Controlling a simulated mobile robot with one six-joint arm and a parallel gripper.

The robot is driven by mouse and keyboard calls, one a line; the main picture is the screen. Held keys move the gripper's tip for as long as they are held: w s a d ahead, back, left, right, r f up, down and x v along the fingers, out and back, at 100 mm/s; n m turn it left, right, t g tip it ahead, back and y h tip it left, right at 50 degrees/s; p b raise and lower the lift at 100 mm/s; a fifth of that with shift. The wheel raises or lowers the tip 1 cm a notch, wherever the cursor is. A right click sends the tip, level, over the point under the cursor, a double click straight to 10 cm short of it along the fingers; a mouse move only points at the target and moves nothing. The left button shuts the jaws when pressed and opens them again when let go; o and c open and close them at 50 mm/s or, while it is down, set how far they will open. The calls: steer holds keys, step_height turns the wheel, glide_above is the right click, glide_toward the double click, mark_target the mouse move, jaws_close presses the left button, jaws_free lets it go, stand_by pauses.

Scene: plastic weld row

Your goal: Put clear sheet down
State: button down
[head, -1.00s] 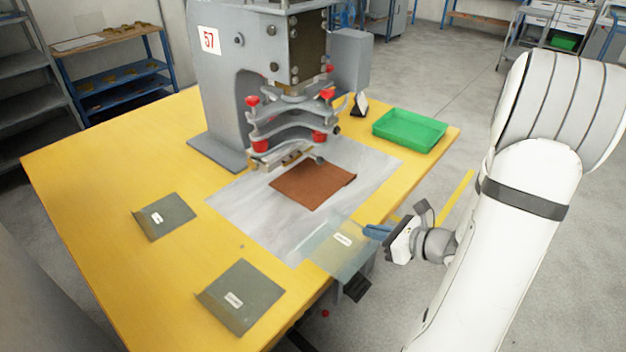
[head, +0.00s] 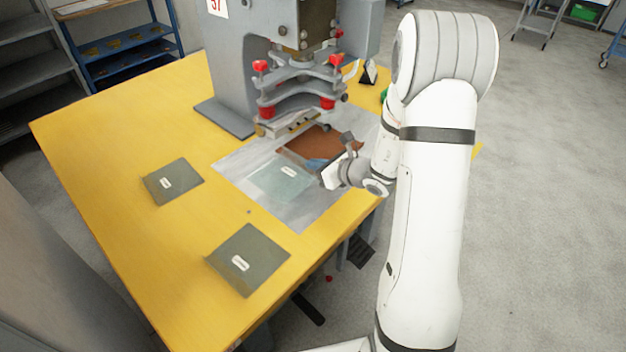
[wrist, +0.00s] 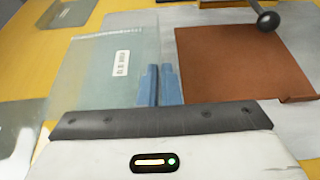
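The clear sheet (head: 268,187), a see-through panel with a small white label, is over the pale grey mat (head: 305,217), left of the brown piece (head: 325,141). It also shows in the wrist view (wrist: 90,82). My gripper (head: 317,163) has its blue fingers close together at the sheet's right edge, and they also show in the wrist view (wrist: 160,84). They are shut on that edge. I cannot tell whether the sheet touches the mat. The brown piece lies flat on the mat, partly hidden by my gripper in the head view.
The grey press (head: 235,65) with red knobs stands just behind the mat. Two dark panels, one farther back (head: 172,182) and one nearer (head: 250,262), lie at left on the yellow table (head: 120,215). Open tabletop surrounds them.

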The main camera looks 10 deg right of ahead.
mark_target(316, 187)
step_height(316, 187, down, 5)
steer(key=shift+d+f, duration=0.1)
steer(key=shift+f, duration=0.05)
steer(key=shift+w+f, duration=0.1)
steer(key=shift+f, duration=0.35)
steer(key=shift+f+b, duration=0.15)
steer(key=shift+b, duration=0.15)
steer(key=c, duration=1.6)
jaws_free()
steer(key=shift+c, duration=0.2)
steer(key=shift+r, duration=0.2)
